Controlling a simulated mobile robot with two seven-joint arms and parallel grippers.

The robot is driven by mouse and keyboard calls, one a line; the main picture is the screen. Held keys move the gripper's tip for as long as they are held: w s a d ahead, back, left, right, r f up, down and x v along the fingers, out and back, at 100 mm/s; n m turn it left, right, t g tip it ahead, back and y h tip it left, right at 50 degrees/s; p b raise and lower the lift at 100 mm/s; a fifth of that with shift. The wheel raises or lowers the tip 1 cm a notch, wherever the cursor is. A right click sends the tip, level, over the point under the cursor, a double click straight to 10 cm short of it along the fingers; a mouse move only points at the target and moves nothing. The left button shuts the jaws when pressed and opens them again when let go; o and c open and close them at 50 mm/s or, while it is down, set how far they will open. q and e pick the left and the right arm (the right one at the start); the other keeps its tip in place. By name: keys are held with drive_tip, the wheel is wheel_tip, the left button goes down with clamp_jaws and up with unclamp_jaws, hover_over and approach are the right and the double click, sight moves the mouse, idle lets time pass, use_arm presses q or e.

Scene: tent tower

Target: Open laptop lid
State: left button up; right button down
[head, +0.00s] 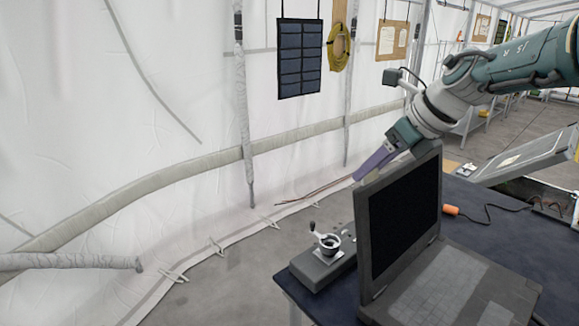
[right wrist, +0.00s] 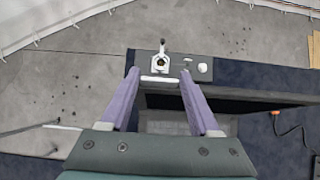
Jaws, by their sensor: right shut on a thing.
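The dark laptop stands open on the table in the head view, its lid (head: 402,220) roughly upright and its keyboard base (head: 452,290) flat. My right gripper (head: 366,170) is at the top left corner of the lid, its purple fingers shut on the lid. In the right wrist view the two fingers (right wrist: 159,74) stand apart, with the dark lid (right wrist: 235,98) running from them to the right and part of the keyboard (right wrist: 165,122) below. The exact contact at the fingertips is partly hidden. My left gripper is not in view.
A grey box with a joystick-like handle (head: 328,245) stands behind the lid on the dark blue tabletop (head: 470,215). An orange-ended cable (head: 451,210) and a tilted panel (head: 525,158) are to the right. Open floor and a white tent wall lie left.

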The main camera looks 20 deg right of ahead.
drive_tip(key=shift+w+a+r, duration=0.2)
drive_tip(key=shift+a+r, duration=0.05)
drive_tip(key=shift+a, duration=0.1)
drive_tip(key=shift+c, duration=2.3)
unclamp_jaws()
drive_tip(key=o, duration=0.3)
drive_tip(key=shift+d, duration=0.1)
drive_tip(key=shift+o, duration=0.2)
drive_tip(key=shift+d+f, duration=0.1)
drive_tip(key=shift+s, duration=0.1)
drive_tip(key=p+v, duration=1)
drive_tip(key=p, duration=0.5)
drive_tip(key=shift+p, duration=0.3)
